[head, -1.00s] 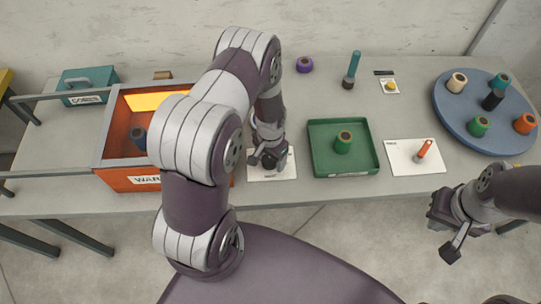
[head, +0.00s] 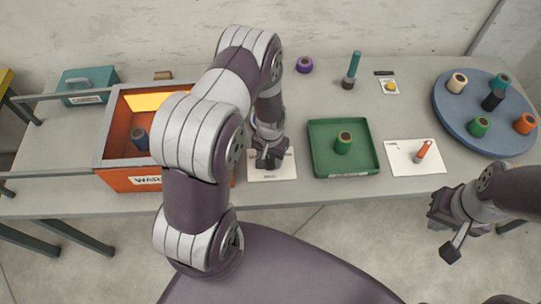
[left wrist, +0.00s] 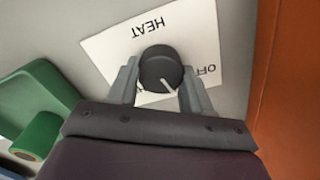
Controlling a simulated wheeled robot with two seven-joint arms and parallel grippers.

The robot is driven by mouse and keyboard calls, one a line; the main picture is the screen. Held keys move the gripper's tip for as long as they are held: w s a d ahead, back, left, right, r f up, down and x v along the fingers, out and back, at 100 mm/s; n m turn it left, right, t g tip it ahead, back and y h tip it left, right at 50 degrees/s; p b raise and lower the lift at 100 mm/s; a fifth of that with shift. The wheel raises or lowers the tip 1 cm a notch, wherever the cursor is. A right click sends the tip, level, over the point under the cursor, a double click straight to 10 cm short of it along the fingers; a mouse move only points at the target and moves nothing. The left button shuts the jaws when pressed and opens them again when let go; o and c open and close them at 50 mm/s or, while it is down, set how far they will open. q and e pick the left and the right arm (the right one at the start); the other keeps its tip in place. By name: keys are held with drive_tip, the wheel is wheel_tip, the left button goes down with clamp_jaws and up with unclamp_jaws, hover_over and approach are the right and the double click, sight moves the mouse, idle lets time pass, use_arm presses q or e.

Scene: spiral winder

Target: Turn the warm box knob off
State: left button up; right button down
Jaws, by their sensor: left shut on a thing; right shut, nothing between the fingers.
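The warm box (head: 118,178) is an orange open-topped box at the left of the table, its front label partly hidden by my left arm. Its knob (left wrist: 158,66) is dark and round with a white pointer line, on a white card (left wrist: 110,45) marked HEAT and OFF; a further label is mostly hidden. The pointer aims to the lower right in the left wrist view, below the OFF lettering. My left gripper (left wrist: 160,85) is shut on the knob, one finger on each side. In the head view my left gripper (head: 270,160) hides the knob. My right gripper (head: 447,228) is shut and empty, off the table's front edge.
A green tray (head: 372,166) with a green spool stands right of the card. Further right are a white card with an orange-handled tool (head: 423,150) and a blue round turntable (head: 455,118) with several spools. A dark blue spool (head: 139,138) is inside the warm box.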

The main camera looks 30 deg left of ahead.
sight(270, 158)
use_arm(q)
drive_tip(key=n, duration=0.4)
drive_tip(key=shift+a+r+n, duration=0.1)
drive_tip(key=shift+n, duration=0.2)
drive_tip(key=n, duration=0.4)
drive_tip(key=shift+p, duration=0.3)
drive_tip(key=shift+n, duration=0.4)
drive_tip(key=o, duration=1)
drive_tip(key=shift+o, duration=0.2)
wheel_tip(270, 158, up, 13)
drive_tip(key=shift+f, duration=0.2)
